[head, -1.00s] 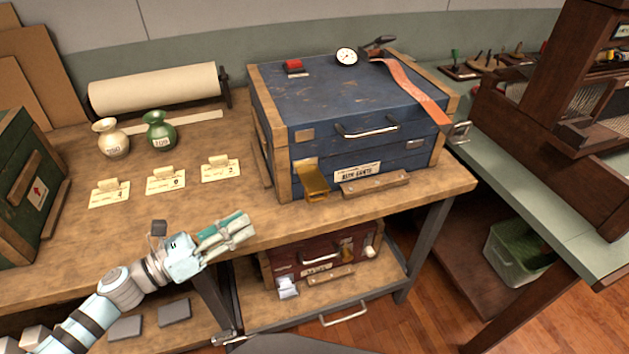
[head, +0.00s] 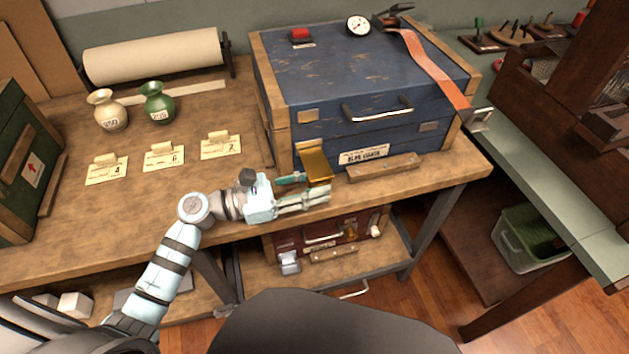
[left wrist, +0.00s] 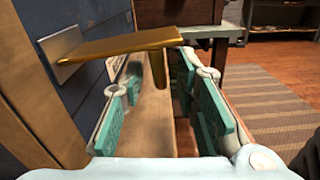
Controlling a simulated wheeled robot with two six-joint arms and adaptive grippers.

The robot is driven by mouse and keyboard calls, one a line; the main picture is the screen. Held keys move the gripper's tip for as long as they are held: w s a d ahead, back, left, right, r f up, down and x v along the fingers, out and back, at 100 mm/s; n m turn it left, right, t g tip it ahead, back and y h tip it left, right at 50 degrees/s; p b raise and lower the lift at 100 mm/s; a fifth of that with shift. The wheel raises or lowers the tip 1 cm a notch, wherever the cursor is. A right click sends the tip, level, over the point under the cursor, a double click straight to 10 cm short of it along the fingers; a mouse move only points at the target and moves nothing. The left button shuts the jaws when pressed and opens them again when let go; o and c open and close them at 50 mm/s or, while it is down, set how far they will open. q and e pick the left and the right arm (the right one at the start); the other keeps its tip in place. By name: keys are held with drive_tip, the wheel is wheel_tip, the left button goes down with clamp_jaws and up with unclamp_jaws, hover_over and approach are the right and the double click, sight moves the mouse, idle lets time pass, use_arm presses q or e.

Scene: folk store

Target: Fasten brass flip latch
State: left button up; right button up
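The brass flip latch (head: 314,163) is on the front of the blue chest (head: 345,132), low at its left. Its plate sticks out from the chest front. In the left wrist view the brass latch (left wrist: 125,45) juts out level, with a short part hanging down at its outer end. My left gripper (head: 305,188) is open just below and in front of the latch. In the left wrist view its teal-padded fingers (left wrist: 160,105) stand apart, with the latch's hanging end near and between their tips. Whether they touch it I cannot tell. My right gripper is not in view.
A wooden bar (head: 385,167) lies in front of the chest. Two vases (head: 157,102) and several paper tags (head: 164,157) stand left on the bench. A red chest (head: 325,236) sits on the shelf below. An orange strap (head: 435,70) hangs over the chest's right side.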

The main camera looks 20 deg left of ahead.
sight(314, 171)
use_arm(q)
drive_tip(key=shift+d, duration=0.2)
clamp_jaws()
drive_tip(key=shift+r, duration=0.1)
drive_tip(key=n+p, duration=0.1)
drive_tip(key=r+n+p, duration=0.1)
drive_tip(key=shift+s+d+r+p, duration=0.1)
drive_tip(key=shift+r+p, duration=0.15)
drive_tip(key=shift+p, duration=0.15)
drive_tip(key=r+n+p, duration=0.3)
drive_tip(key=n+p, duration=0.2)
drive_tip(key=r+n+p, duration=0.2)
drive_tip(key=n+p, duration=0.1)
drive_tip(key=shift+w+a+r, duration=0.25)
drive_tip(key=shift+w+r, duration=0.05)
drive_tip(key=shift+w, duration=0.1)
drive_tip(key=r+n+p, duration=0.1)
drive_tip(key=w+n+p, duration=0.1)
drive_tip(key=n+p, duration=0.1)
drive_tip(key=shift+w+a+r+n, duration=0.15)
drive_tip(key=shift+a+r+n, duration=0.15)
drive_tip(key=shift+a+r, duration=0.1)
drive_tip(key=shift+w+a+r+n+p, duration=0.25)
drive_tip(key=shift+w+n+p, duration=0.2)
drive_tip(key=shift+n, duration=0.4)
drive_tip(key=shift+w+a+r+n+p, duration=0.3)
drive_tip(key=shift+n+p, duration=0.2)
drive_tip(key=shift+n, duration=0.35)
drive_tip(key=shift+w, duration=0.1)
